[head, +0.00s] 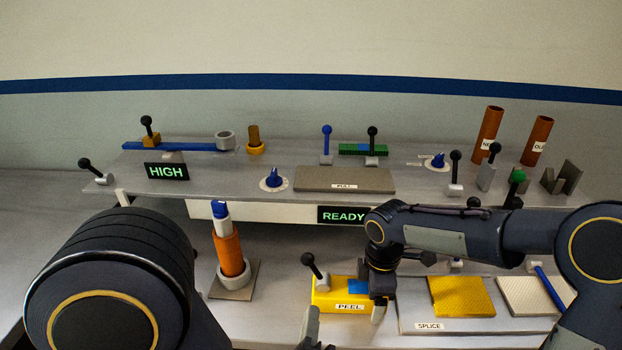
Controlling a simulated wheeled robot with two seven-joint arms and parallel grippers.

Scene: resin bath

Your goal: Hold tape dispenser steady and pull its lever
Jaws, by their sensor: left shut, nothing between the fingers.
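The tape dispenser (326,299) is a yellow block labelled PEEL, with a blue patch on top, low in the middle of the head view. Its lever (315,271), a thin rod with a black ball, leans up and left from a grey mount at its left end. My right gripper (379,308) points down at the dispenser's right end and hides part of it. One finger shows in front; whether it touches or grips cannot be told. My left gripper (312,328) is shut and empty at the bottom edge, just in front of the dispenser's left end, below the lever ball.
An orange cylinder (228,252) with a white and blue top stands left of the dispenser. The splice board (415,312) with a yellow pad (461,296) lies to the right. Behind is a raised shelf (345,180) with levers, knobs and HIGH and READY displays.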

